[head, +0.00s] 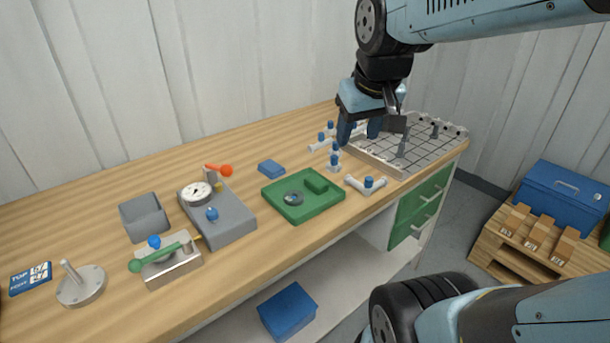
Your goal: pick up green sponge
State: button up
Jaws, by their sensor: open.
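A small green block (316,184), which looks like the green sponge, lies in the right part of a flat green tray (283,209) on the wooden bench. A dark ring (293,198) lies in the same tray, to the left of the block. My gripper (359,132) is open and points down, above and to the right of the tray, near the grey grid fixture. Its jaws look empty. The block is in clear view and apart from the gripper.
Left of the tray are a blue block (271,168), a gauge unit (217,208), a grey bin (144,216) and a green-handled clamp (170,262). The bench's back left is clear.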

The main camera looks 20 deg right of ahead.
jog(key=w+f+n+g, duration=0.2)
jog(key=w+f, duration=0.2)
jog(key=w, duration=0.6)
jog(key=n+g+y, duration=0.1)
jog(key=n, duration=0.1)
send_near(317, 180)
notch_tip(317, 180, down, 4)
jog(key=shift+w+d+f, duration=0.1)
jog(key=shift+d+f, duration=0.05)
jog(key=shift+d, duration=0.05)
jog(key=shift+w+a+f, duration=0.1)
jog(key=shift+w+f, duration=0.1)
jog(key=shift+f, duration=0.65)
jog(key=shift+w+a+f, duration=0.15)
jog(key=shift+w+f, duration=0.05)
jog(key=shift+f, duration=0.6)
jog(key=shift+w+a+f, duration=0.1)
jog(key=shift+w+f, duration=0.15)
jog(key=shift+f, duration=0.6)
jog(key=shift+c, duration=0.2)
